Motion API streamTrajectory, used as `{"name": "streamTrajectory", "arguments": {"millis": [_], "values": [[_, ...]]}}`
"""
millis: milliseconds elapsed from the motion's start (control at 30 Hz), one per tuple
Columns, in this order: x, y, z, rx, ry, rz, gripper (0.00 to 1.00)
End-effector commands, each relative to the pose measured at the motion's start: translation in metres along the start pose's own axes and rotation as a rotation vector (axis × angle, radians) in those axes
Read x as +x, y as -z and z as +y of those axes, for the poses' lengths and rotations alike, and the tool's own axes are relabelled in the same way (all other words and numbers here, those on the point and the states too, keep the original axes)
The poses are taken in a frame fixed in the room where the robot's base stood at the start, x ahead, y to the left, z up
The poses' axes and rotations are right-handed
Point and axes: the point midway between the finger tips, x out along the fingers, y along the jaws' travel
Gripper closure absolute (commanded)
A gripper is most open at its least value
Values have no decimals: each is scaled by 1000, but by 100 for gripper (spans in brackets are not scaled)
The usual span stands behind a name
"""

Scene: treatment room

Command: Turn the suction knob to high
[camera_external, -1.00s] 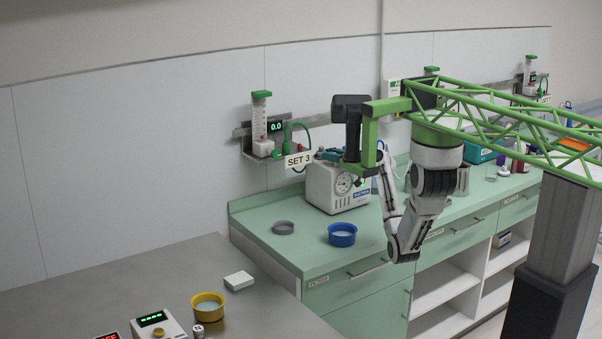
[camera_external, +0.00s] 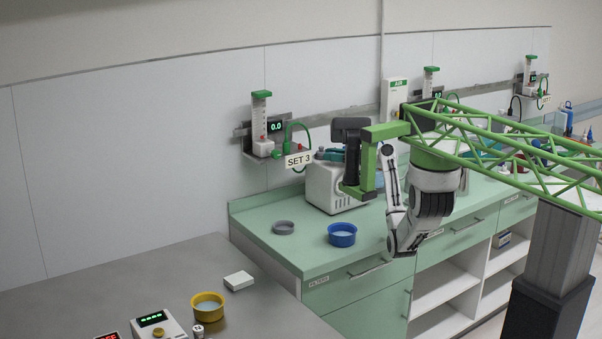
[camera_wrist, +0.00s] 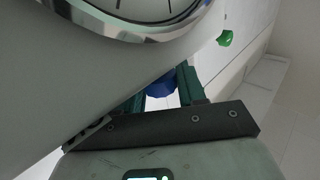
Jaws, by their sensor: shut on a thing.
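The suction unit (camera_external: 322,185) is a white box on the green counter. In the external view my arm covers its front, so its gauge and knob are hidden there. In the wrist view its round gauge (camera_wrist: 150,8) with a silver rim fills the top, cut off by the frame. Below the gauge a blue knob (camera_wrist: 160,84) shows between the two teal fingers of my gripper (camera_wrist: 164,86). My gripper is shut on the knob. The knob's pointer and any setting marks cannot be seen.
A blue bowl (camera_external: 342,235) and a small grey dish (camera_external: 284,227) stand on the counter in front of the unit. A wall suction set (camera_external: 262,130) with a green hose hangs behind. A yellow bowl (camera_external: 208,306) and white box (camera_external: 239,281) stand on the grey table.

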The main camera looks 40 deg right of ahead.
Motion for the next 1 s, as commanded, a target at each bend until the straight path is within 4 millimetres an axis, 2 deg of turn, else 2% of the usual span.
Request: {"name": "streamTrajectory", "arguments": {"millis": [133,167,333,667,767,1000], "values": [[0,0,0,1,-1,-1,90],[0,0,0,1,-1,-1,58],[0,0,0,1,-1,0,42],[-5,-1,1,0,-3,0,41],[-16,-2,1,1,-5,0,41],[-62,-2,1,0,-5,0,41]]}}
